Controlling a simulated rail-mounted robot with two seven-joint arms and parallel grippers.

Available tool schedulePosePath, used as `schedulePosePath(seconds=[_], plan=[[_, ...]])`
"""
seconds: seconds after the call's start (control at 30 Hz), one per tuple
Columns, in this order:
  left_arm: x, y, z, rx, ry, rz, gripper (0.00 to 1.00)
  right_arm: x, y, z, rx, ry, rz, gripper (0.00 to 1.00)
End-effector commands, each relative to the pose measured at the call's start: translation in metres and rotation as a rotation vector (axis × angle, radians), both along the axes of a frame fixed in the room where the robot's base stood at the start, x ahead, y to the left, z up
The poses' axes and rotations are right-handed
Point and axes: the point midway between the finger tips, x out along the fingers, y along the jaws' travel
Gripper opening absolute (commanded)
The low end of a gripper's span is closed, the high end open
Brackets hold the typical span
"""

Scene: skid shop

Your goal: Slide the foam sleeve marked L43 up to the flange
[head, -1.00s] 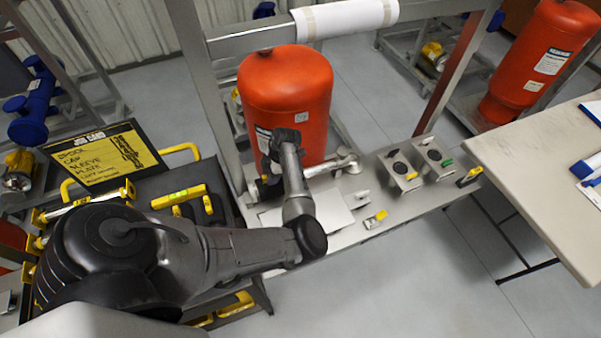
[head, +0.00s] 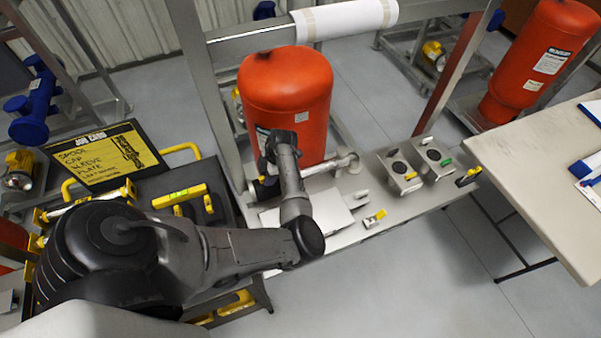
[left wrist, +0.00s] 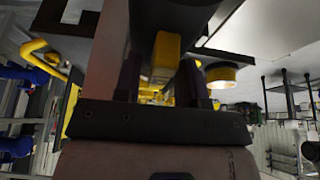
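A pale pipe (head: 335,167) lies at the foot of the red tank, with a wider flange-like end (head: 352,162) at its right. A dark cylindrical piece (head: 266,187), possibly the foam sleeve, shows at the pipe's left end, partly behind my wrist. I cannot read an L43 mark. My left gripper points down beside it, its fingertips hidden by my wrist in the head view. In the left wrist view my left gripper (left wrist: 164,80) has its two dark fingers apart. A dark body (left wrist: 175,15) lies across their tips; whether they clamp it cannot be told. My right gripper is out of view.
The red tank (head: 285,95) stands close behind my wrist.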

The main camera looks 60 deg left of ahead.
Motion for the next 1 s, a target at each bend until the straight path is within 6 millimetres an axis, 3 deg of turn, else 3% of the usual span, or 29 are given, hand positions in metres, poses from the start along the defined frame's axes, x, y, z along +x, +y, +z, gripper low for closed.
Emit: schedulePosePath(seconds=[0.43, 1.0], plan=[[0.000, 0.000, 0.006, 0.000, 0.000, 0.000, 0.40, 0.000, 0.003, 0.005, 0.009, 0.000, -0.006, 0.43], [0.000, 0.000, 0.048, 0.001, -0.001, 0.000, 0.40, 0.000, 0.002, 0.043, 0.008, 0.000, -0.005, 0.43]])
